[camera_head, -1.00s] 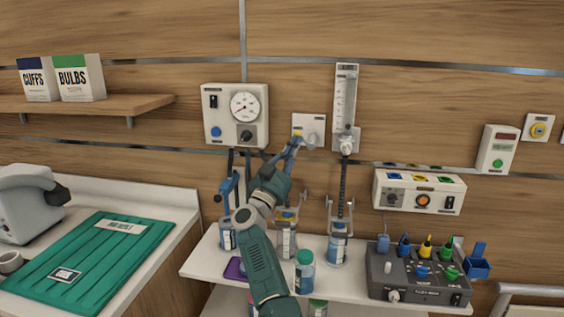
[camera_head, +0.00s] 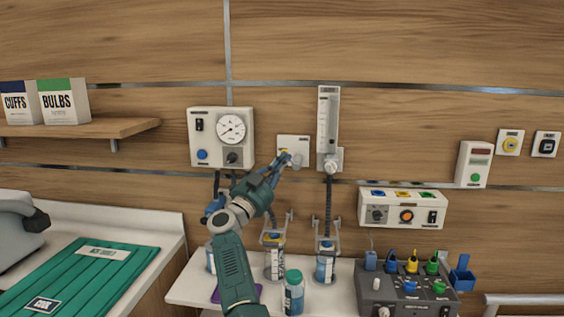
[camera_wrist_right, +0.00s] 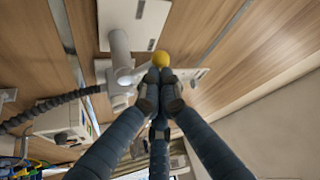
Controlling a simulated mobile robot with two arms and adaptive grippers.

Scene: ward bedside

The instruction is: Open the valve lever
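The valve lever has a yellow knob (camera_head: 283,152) and sits at a small white wall plate (camera_head: 296,143) between the gauge box and the flow tube. The knob also shows in the right wrist view (camera_wrist_right: 160,58), just beyond the fingertips. My right gripper (camera_head: 282,160) reaches up to the lever from below. In the right wrist view its blue fingers (camera_wrist_right: 159,82) come together right at the knob, closed on the lever. The fingertips hide the lever's bar. My left gripper is not in view.
A gauge box (camera_head: 221,137) is left of the plate, and a flow tube (camera_head: 328,130) is close on its right. Below, bottles and a grey control unit (camera_head: 407,290) stand on a white shelf (camera_head: 188,287). A green mat (camera_head: 85,275) lies at left.

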